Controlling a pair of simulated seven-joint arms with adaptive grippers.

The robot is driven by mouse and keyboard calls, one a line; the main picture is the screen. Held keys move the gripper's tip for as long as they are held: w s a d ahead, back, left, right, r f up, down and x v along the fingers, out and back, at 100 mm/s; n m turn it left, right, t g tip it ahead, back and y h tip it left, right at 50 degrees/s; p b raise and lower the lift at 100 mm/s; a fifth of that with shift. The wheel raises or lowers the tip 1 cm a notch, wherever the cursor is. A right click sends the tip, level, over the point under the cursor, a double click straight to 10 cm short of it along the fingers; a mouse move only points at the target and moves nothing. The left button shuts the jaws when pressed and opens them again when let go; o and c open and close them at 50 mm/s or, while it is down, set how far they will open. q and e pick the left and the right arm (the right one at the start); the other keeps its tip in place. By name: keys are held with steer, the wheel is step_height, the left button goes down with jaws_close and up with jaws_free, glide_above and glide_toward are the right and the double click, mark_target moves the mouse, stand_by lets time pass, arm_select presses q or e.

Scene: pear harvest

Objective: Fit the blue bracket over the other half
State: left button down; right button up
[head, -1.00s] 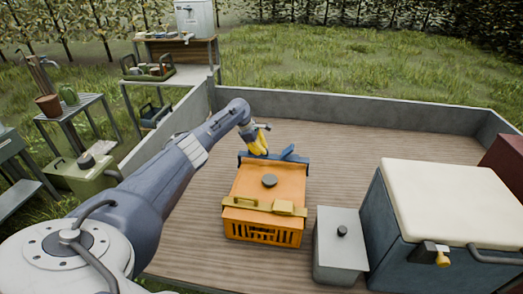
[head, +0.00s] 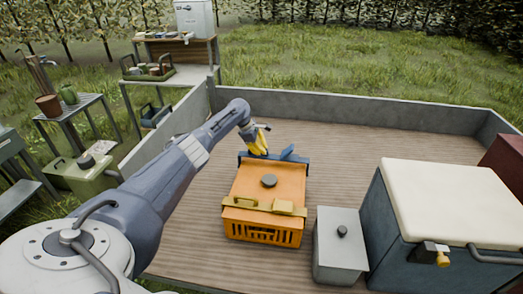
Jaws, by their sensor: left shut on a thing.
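The blue bracket (head: 288,153) lies along the far edge of an orange crate (head: 264,186), with a raised blue piece near its right part. My left gripper (head: 259,145), with yellow fingers, is at the bracket's left-middle part and is shut on it. The fingertips and the exact grip are small and partly hidden. A yellow bracket (head: 264,205) runs along the crate's near edge. I cannot tell whether the blue bracket is fully seated on the crate. My right gripper is not in view.
A grey lidded box (head: 340,245) stands right of the crate. A large blue cooler with a cream lid (head: 450,200) stands further right. The wooden deck behind the crate is clear up to the low grey wall (head: 350,112). Side tables stand at left.

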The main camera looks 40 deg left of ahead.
mark_target(261, 156)
arm_select(q)
steer(key=shift+f, duration=1.85)
stand_by(0.6)
steer(key=c, duration=1.4)
jaws_free()
steer(key=shift+r, duration=0.1)
